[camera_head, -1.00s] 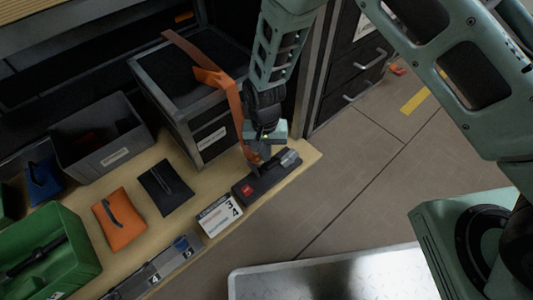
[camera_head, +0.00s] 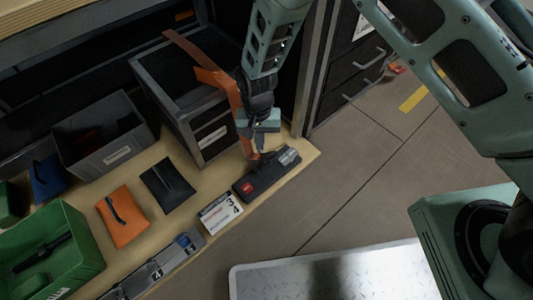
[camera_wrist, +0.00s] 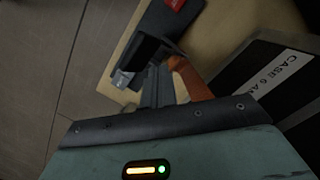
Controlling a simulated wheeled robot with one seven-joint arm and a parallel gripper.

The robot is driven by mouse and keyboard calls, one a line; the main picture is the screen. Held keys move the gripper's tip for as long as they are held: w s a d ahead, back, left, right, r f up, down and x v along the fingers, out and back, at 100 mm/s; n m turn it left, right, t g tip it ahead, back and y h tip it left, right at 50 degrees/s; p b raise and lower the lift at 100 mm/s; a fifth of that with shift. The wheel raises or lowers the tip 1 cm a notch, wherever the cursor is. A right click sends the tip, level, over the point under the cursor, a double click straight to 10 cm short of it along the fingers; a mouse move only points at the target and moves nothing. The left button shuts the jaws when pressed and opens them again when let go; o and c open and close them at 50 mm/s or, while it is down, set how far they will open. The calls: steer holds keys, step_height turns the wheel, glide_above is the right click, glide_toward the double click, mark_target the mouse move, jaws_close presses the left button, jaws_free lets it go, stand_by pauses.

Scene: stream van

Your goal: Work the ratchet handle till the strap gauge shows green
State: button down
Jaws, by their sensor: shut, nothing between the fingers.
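The ratchet (camera_head: 262,182) is a dark block with a red patch at its near left end and a grey metal part at its far right end. It lies near the right end of the wooden bench. In the wrist view its black handle (camera_wrist: 150,48) stands beside my fingers. The orange strap (camera_head: 225,85) runs over the dark case and down to the ratchet; it also shows in the wrist view (camera_wrist: 190,78). My gripper (camera_head: 261,149) is shut and empty, just above the ratchet. Contact with the handle cannot be told. I cannot make out a green gauge reading.
The dark case (camera_head: 205,120) stands behind the ratchet. A white labelled box (camera_head: 219,212), a black pouch (camera_head: 167,185) and an orange pouch (camera_head: 122,217) lie to the left. A grey bin (camera_head: 106,143) and green crate (camera_head: 85,262) stand farther left.

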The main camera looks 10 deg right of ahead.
steer(key=shift+w+a+r+p, duration=0.4)
steer(key=shift+w+a+r, duration=0.15)
steer(key=shift+w+r, duration=0.2)
steer(key=shift+w+a+r+p, duration=0.4)
steer(key=shift+w+a+r, duration=0.1)
steer(key=shift+w+r, duration=0.25)
